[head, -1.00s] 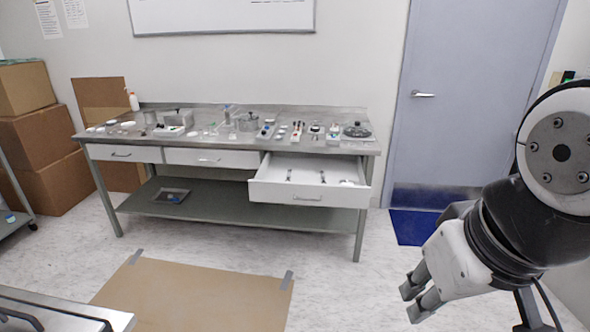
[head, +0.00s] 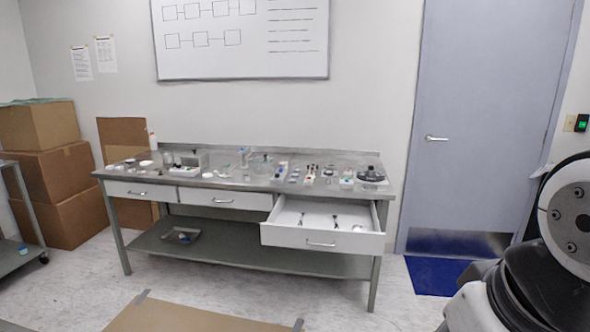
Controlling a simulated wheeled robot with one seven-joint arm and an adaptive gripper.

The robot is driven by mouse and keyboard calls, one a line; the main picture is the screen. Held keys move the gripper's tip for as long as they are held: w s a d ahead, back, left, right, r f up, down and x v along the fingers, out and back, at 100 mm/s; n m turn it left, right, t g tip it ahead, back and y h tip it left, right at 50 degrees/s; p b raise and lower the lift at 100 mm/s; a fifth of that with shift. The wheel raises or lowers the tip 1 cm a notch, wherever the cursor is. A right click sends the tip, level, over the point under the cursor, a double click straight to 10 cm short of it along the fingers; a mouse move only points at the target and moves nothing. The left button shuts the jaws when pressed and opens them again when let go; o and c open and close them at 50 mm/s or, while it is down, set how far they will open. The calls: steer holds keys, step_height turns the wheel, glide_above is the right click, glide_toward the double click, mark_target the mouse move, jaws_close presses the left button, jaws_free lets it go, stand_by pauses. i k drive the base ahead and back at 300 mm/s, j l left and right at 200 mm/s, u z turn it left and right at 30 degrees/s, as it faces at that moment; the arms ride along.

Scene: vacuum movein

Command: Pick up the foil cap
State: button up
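I cannot pick out the foil cap for certain among the many small items on the metal workbench (head: 225,262). Small white and pale items (head: 140,163) lie at the left of its top, too small to tell apart. The right drawer (head: 290,236) is pulled open, with a few dark slim items (head: 335,221) and a small pale item (head: 357,227) inside. Only the white housing of my gripper (head: 466,310) shows at the bottom right edge, well short of the bench. Its fingers are cut off below the frame, so its opening is hidden.
The left drawer (head: 139,190) and middle drawer (head: 222,198) are shut. Cardboard boxes (head: 55,173) stand at the left, and a blue mat (head: 436,275) lies by the door (head: 465,120). A brown floor sheet (head: 195,317) lies in front.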

mark_target(359, 227)
steer(key=i+l, duration=0.5)
steer(key=i, duration=0.2)
steer(key=i+l, duration=0.5)
steer(key=i, duration=0.2)
steer(key=i+l+u, duration=0.1)
steer(key=i+l, duration=0.35)
steer(key=i, duration=0.25)
